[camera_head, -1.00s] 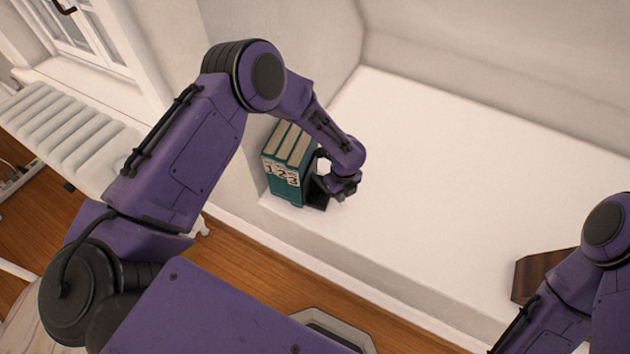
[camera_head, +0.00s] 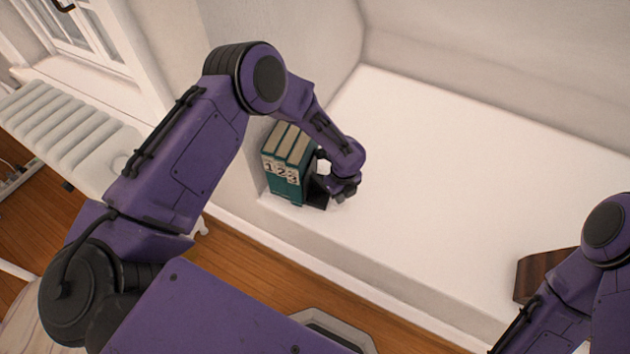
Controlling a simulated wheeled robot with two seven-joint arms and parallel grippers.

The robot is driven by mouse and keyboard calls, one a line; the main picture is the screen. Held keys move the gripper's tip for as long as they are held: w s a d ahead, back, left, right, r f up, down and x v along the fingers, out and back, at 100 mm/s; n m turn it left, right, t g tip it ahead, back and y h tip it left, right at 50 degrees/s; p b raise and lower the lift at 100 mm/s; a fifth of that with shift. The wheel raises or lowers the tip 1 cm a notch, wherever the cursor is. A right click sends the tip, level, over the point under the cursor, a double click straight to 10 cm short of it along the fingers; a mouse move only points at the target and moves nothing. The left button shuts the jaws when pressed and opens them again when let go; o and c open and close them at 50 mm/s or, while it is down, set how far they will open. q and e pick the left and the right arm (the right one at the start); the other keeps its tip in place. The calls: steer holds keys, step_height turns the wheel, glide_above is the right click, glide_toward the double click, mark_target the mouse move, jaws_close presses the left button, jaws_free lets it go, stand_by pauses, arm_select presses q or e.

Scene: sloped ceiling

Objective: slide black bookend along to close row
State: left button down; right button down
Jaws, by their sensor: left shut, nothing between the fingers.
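A row of green books (camera_head: 284,180) numbered 1, 2 and 3 stands upright on the white ledge, against the wall at its left end. The black bookend (camera_head: 317,191) stands at the right end of the row, beside book 3. It looks to be touching that book or very close to it. My left gripper (camera_head: 331,184) is shut and empty, at the right side of the bookend. My wrist hides part of the bookend and the fingertips. My right arm comes in at the lower right; its gripper is out of view.
A white radiator (camera_head: 60,130) stands at the left, below the window.

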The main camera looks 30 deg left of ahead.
arm_select(q)
steer(key=shift+f, duration=0.3)
steer(key=shift+a, duration=0.5)
steer(key=shift+d, duration=0.15)
